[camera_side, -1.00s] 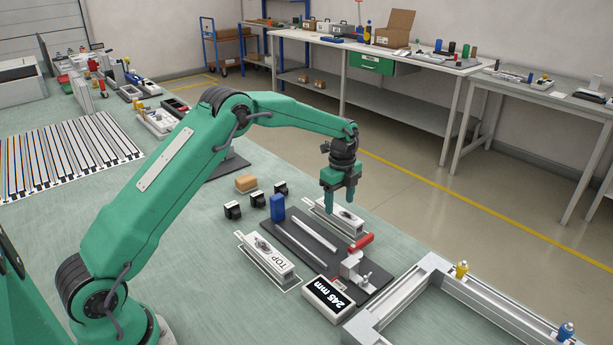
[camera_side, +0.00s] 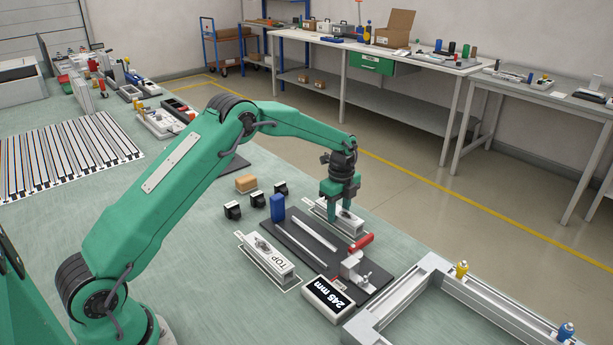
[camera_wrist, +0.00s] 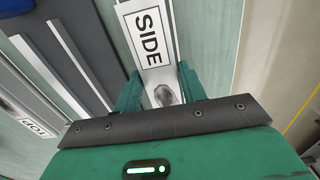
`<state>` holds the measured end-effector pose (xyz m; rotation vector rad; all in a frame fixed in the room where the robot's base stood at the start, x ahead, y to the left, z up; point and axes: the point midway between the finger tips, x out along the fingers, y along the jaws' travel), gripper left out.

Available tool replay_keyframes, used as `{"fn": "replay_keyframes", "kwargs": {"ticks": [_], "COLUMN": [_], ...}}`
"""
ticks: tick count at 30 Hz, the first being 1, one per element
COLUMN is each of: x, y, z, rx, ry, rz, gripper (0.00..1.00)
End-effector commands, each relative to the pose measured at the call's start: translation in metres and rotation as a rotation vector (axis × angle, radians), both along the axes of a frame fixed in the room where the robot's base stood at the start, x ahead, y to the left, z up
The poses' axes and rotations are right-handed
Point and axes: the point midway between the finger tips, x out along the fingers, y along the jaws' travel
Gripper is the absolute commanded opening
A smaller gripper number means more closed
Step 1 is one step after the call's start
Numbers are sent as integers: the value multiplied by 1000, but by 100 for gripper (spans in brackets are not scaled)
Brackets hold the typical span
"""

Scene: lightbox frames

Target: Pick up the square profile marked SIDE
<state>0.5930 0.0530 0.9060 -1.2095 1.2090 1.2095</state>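The light grey square profile marked SIDE (camera_side: 344,221) lies on the bench, behind the dark fixture plate. Its white SIDE label (camera_wrist: 150,35) reads clearly in the wrist view. My gripper (camera_side: 340,207) points down over this profile. In the wrist view, my gripper (camera_wrist: 160,90) has its green fingers on either side of the profile's near end; the profile lies slightly askew between them. The fingers look open, though any small gaps beside the profile are hard to see. A second profile marked TOP (camera_side: 270,257) lies nearer; its label (camera_wrist: 38,127) shows at lower left of the wrist view.
The dark plate (camera_side: 291,229) carries bright rails, a blue block (camera_side: 278,207) and a red-handled clamp (camera_side: 361,241). A display (camera_side: 328,298) reads 245 mm. An aluminium frame (camera_side: 470,300) is at front right. Black blocks (camera_side: 256,199) and a tan block (camera_side: 246,183) stand left.

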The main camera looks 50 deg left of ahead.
Motion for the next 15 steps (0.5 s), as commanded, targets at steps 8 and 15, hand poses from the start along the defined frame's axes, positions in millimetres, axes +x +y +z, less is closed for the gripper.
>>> {"fn": "replay_keyframes", "kwargs": {"ticks": [8,15], "x": [0,0], "y": [0,0], "z": [0,3], "rx": [0,0], "ry": [-1,-2], "rz": [0,0], "gripper": [10,10]}}
